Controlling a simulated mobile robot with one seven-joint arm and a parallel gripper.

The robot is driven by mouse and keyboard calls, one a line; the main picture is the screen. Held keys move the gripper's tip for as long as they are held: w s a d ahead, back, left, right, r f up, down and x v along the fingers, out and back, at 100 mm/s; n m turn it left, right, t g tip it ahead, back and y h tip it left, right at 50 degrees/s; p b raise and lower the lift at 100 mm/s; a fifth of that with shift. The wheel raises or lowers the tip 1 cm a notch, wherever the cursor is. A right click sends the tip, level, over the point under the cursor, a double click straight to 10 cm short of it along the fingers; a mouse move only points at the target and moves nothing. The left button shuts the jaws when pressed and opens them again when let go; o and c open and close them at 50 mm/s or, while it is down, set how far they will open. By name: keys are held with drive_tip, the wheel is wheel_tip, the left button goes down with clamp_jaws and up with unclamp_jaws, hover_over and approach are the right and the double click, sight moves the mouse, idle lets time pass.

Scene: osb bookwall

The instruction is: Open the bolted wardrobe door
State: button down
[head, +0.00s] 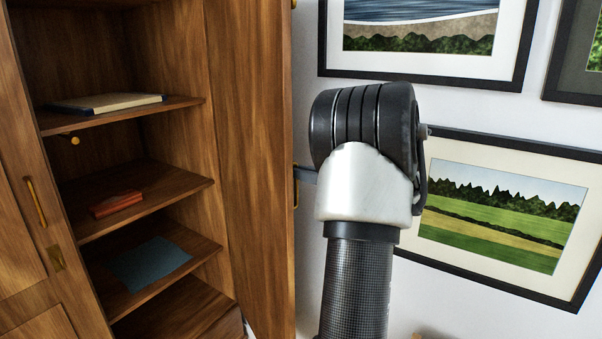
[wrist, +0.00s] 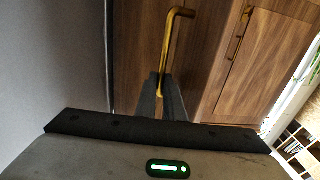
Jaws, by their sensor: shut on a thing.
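The wardrobe's right door (head: 250,150) stands wide open in the head view, swung out to the right of the shelves. In the wrist view a brass bar handle (wrist: 170,45) runs down between the fingers of my gripper (wrist: 161,95), which is shut on its lower part. In the head view my arm hides most of the gripper; only a dark bit of it (head: 306,175) shows by the door's edge. The wardrobe's left door (head: 20,240) is shut, with a brass handle (head: 36,202) and a small brass bolt piece (head: 57,258) below it.
Inside the wardrobe, a book (head: 107,104), a red-brown object (head: 117,203) and a blue-grey cloth-like item (head: 150,263) lie on separate shelves. Framed pictures, including a green landscape (head: 500,215), hang on the white wall right of the door, close behind my arm.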

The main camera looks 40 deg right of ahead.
drive_tip(key=c, duration=2.1)
unclamp_jaws()
drive_tip(key=shift+w+a+r, duration=0.15)
drive_tip(key=shift+w+a, duration=0.05)
drive_tip(key=shift+w, duration=0.2)
drive_tip(key=shift+o, duration=1)
drive_tip(key=shift+w, duration=0.3)
drive_tip(key=shift+s+d+f, duration=0.1)
drive_tip(key=shift+s+f, duration=0.1)
drive_tip(key=shift+s, duration=0.05)
drive_tip(key=shift+s, duration=0.1)
drive_tip(key=b+v, duration=0.1)
drive_tip(key=v, duration=1.6)
drive_tip(key=shift+d, duration=0.1)
